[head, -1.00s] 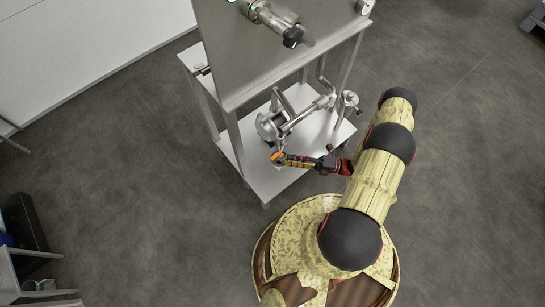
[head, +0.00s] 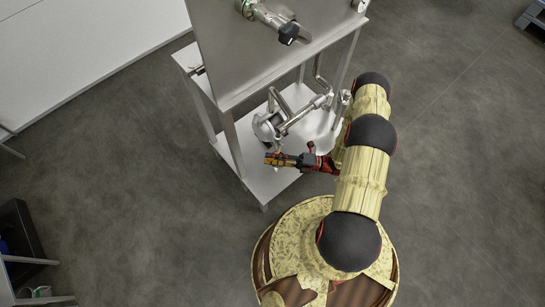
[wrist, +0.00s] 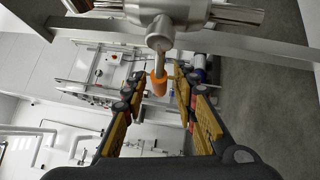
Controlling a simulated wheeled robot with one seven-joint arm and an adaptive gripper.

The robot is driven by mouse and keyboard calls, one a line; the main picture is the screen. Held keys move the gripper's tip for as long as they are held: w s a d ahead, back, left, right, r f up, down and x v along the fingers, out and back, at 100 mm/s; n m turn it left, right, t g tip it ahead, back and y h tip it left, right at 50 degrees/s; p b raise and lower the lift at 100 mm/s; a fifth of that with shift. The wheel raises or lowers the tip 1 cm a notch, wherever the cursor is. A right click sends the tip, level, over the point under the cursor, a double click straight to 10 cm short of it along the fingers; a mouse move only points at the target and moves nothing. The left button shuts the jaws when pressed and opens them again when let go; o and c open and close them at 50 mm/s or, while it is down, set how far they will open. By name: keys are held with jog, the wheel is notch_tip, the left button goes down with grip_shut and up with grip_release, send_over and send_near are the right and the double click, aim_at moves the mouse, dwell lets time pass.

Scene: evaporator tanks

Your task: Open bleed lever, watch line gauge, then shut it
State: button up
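The bleed lever (wrist: 159,64) is a short grey metal stem with an orange tip, hanging from a metal valve body (wrist: 168,12) at the top of the wrist view. My gripper (wrist: 159,76) is open, with one yellow-padded finger on each side of the orange tip. Gaps show between the tip and both pads. In the head view my gripper (head: 268,159) is beside the pipework at the front of the steel stand, and it hides the lever there. A round gauge (head: 359,5) is cut off at the top edge; its reading cannot be made out.
A metal pump-like unit with pipes (head: 268,127) sits on the stand's lower shelf (head: 258,180). A dark box (head: 18,232) stands far left. The floor around is mostly clear.

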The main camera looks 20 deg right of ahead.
jog(key=shift+c, duration=1.2)
jog(key=c, duration=0.4)
grip_shut()
